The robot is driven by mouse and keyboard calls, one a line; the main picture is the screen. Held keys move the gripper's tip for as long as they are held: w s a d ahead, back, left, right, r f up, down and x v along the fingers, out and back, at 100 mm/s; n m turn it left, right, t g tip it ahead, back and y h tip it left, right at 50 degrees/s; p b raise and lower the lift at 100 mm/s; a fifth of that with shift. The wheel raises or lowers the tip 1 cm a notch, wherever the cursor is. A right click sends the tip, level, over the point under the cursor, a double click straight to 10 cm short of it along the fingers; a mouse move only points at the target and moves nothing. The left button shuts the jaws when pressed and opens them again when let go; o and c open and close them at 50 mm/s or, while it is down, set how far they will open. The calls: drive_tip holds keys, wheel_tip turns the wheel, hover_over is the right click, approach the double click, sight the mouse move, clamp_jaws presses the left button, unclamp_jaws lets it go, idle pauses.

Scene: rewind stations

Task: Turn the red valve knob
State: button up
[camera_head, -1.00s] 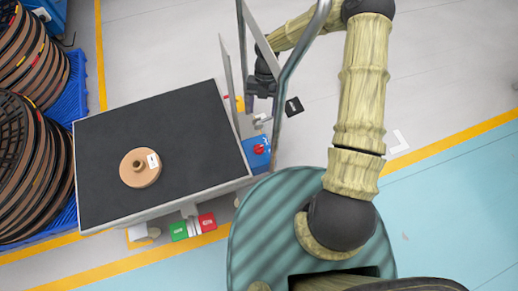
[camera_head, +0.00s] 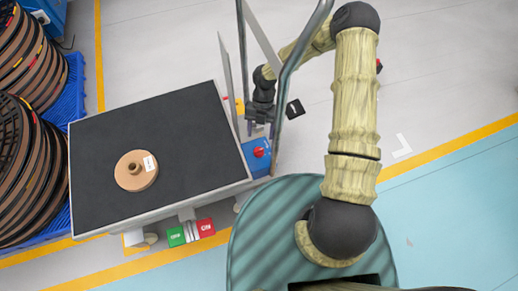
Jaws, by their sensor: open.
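The red valve knob (camera_head: 259,152) sits on a blue box (camera_head: 252,163) at the right edge of the dark-topped table. My gripper (camera_head: 262,124) hangs just above the knob in the picture, beyond the grey metal post, and is open. It looks apart from the knob. The fingers are small and partly hidden by the post and the wrist, so the exact gap cannot be told.
The table (camera_head: 100,160) bears a brown spool (camera_head: 136,170). Green (camera_head: 176,236) and red (camera_head: 205,227) blocks are at its front edge. A bent metal post (camera_head: 283,95) stands close to my arm. Stacked reels (camera_head: 30,170) fill the left. Floor at right is clear.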

sight(259, 149)
drive_tip(key=b+x, duration=0.2)
drive_tip(key=x, duration=0.6)
drive_tip(key=shift+b, duration=0.3)
drive_tip(key=shift+c, duration=0.3)
drive_tip(key=c, duration=0.9)
